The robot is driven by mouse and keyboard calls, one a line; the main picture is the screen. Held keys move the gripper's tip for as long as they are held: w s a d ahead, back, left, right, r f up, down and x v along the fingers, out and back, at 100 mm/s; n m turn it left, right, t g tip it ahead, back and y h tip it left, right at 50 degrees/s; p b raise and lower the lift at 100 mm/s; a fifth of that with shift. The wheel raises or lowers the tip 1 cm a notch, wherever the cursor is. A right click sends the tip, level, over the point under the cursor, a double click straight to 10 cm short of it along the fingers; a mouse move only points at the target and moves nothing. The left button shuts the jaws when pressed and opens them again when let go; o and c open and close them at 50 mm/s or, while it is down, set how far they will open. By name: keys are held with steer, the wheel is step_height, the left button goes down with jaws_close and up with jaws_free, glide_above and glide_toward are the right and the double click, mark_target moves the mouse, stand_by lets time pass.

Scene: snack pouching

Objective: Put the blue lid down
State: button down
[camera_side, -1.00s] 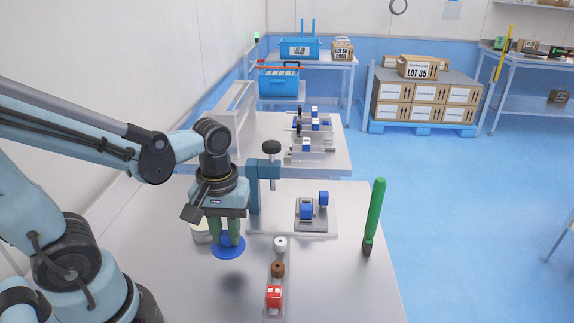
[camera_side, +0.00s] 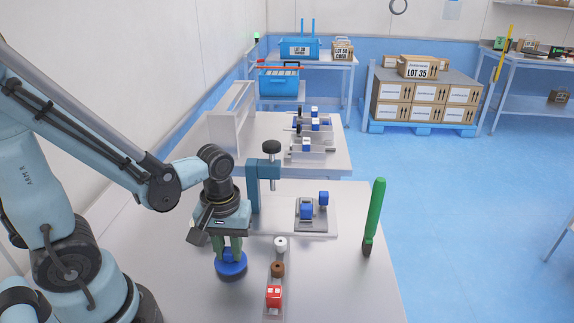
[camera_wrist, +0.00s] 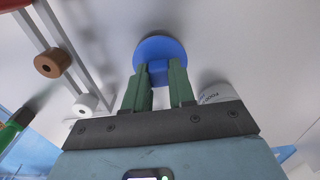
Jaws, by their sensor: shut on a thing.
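The blue lid (camera_side: 231,270) is a round disc with a raised knob. It is level and very low over the grey table (camera_side: 345,285), left of the narrow rail. Its shadow lies right under it; I cannot tell whether it touches the table. My gripper (camera_side: 231,252) points down, its green fingers shut on the lid's knob. In the wrist view the lid (camera_wrist: 160,47) shows beyond the fingertips (camera_wrist: 160,78), with the knob between them. A white tub (camera_wrist: 217,93) with printing is beside the right finger in the wrist view; in the side view it is mostly hidden behind my gripper.
A rail (camera_side: 284,291) right of the lid holds a white spool (camera_side: 280,243), a brown spool (camera_side: 278,269) and a red block (camera_side: 273,295). A teal clamp post (camera_side: 255,190), a fixture with blue blocks (camera_side: 312,212) and a green brush (camera_side: 375,213) stand beyond. The table's front right is clear.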

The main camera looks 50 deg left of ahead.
steer(key=shift+f, duration=0.6)
steer(key=c, duration=0.9)
jaws_free()
steer(key=shift+o, duration=0.2)
steer(key=shift+r, duration=0.1)
steer(key=shift+r, duration=5.9)
steer(key=w+m+t, duration=0.1)
steer(key=m+t, duration=0.1)
steer(key=m, duration=0.1)
steer(key=w+m+t, duration=0.2)
steer(key=m, duration=0.1)
steer(key=w+m+t, duration=0.2)
steer(key=m+t, duration=0.1)
steer(key=shift+w+d+r, duration=0.15)
steer(key=shift+w+r, duration=0.05)
steer(key=shift+r, duration=0.15)
